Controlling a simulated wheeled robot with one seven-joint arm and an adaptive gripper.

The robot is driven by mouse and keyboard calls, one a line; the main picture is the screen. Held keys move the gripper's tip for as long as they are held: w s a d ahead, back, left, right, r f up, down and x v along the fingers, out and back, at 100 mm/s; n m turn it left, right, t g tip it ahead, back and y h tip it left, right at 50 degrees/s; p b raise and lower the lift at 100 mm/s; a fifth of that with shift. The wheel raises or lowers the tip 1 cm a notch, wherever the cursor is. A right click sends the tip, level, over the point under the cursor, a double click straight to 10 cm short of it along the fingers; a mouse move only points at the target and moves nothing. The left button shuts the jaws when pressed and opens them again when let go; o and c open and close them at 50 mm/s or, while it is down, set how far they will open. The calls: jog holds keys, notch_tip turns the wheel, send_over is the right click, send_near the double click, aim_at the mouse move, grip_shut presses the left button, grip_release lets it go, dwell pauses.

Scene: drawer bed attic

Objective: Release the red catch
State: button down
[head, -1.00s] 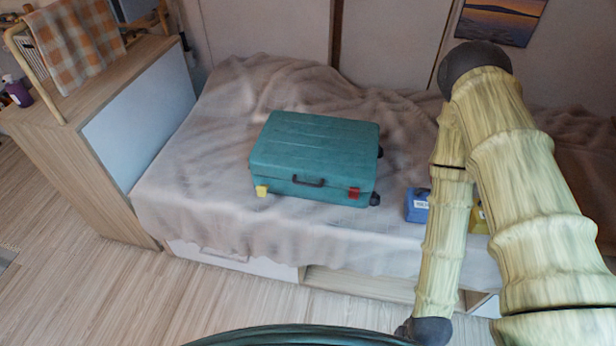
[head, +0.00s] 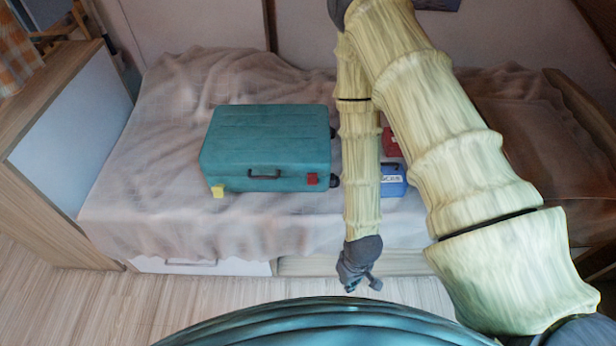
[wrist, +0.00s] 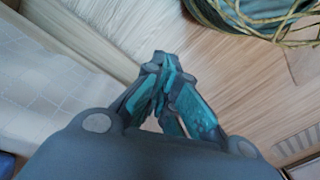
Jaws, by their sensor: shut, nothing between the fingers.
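The teal suitcase (head: 266,137) lies flat and closed on the blanket-covered bed in the head view. The red catch (head: 312,179) is on the right of its front face, and a yellow catch (head: 217,191) is on the left. A dark handle (head: 264,174) sits between them. My gripper (head: 363,287) hangs below and to the right of the suitcase, in front of the bed edge, apart from the catch. In the wrist view my gripper (wrist: 163,72) is shut and empty, with the floor beyond it.
A blue box (head: 392,181) and a red box (head: 390,142) stand on the bed right of the suitcase, partly behind my arm. A wooden cabinet (head: 70,125) is at the left. The floor (head: 90,308) in front of the bed is clear at left.

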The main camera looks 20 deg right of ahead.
jog(key=w+a+r+n, duration=0.1)
jog(key=w+r+n, duration=0.2)
jog(key=w, duration=0.5)
notch_tip(320, 180, up, 23)
jog(key=n+b, duration=0.2)
jog(key=n, duration=0.8)
send_over(309, 183)
jog(key=shift+r+h, duration=0.15)
jog(key=shift+h, duration=0.15)
notch_tip(309, 183, down, 14)
jog(key=shift+p, duration=0.7)
